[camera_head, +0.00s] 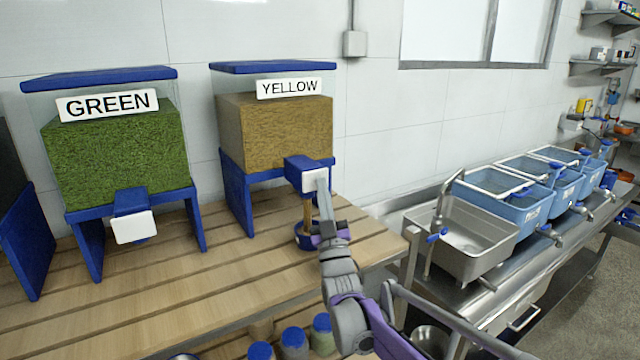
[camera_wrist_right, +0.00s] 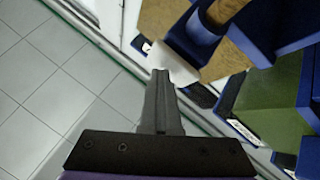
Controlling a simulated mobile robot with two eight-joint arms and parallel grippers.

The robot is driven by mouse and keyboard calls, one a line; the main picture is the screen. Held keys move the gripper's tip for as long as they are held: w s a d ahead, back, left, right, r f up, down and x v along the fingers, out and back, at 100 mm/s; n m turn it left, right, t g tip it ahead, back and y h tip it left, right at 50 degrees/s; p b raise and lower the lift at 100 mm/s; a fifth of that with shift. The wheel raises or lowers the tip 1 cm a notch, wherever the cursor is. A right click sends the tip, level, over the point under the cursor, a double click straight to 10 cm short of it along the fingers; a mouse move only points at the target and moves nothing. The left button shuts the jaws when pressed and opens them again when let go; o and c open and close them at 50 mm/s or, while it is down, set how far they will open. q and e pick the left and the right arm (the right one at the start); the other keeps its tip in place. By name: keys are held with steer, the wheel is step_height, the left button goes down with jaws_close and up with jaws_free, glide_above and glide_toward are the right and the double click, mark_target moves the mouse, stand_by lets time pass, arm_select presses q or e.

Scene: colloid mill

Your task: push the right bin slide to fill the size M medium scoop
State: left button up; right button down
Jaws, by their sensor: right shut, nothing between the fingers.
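The right bin, labelled YELLOW, is a clear box (camera_head: 274,132) of yellow-brown grain on a blue stand. Its blue spout has a white-faced slide (camera_head: 314,180), which also shows in the right wrist view (camera_wrist_right: 172,64). My right gripper (camera_head: 322,180) is shut and empty, its fingertips at the slide's white face; in the wrist view the fingertips (camera_wrist_right: 160,74) look to touch it. A yellow-brown stream (camera_head: 308,212) falls from the spout. A blue scoop (camera_head: 303,239) sits below it on the table, partly hidden by my gripper. My left gripper is not in view.
A GREEN bin (camera_head: 112,155) stands to the left, with a dark bin at the left edge. Several blue-topped containers (camera_head: 293,343) are below the table's front. Sinks and blue tubs (camera_head: 520,210) line the counter at right. The wooden tabletop (camera_head: 190,300) in front is clear.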

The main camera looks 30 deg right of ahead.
steer(key=shift+s, duration=0.1)
steer(key=shift+s+d, duration=0.1)
steer(key=shift+s, duration=1.15)
steer(key=s, duration=0.5)
steer(key=shift+d, duration=0.2)
steer(key=shift+f, duration=0.1)
stand_by(2.2)
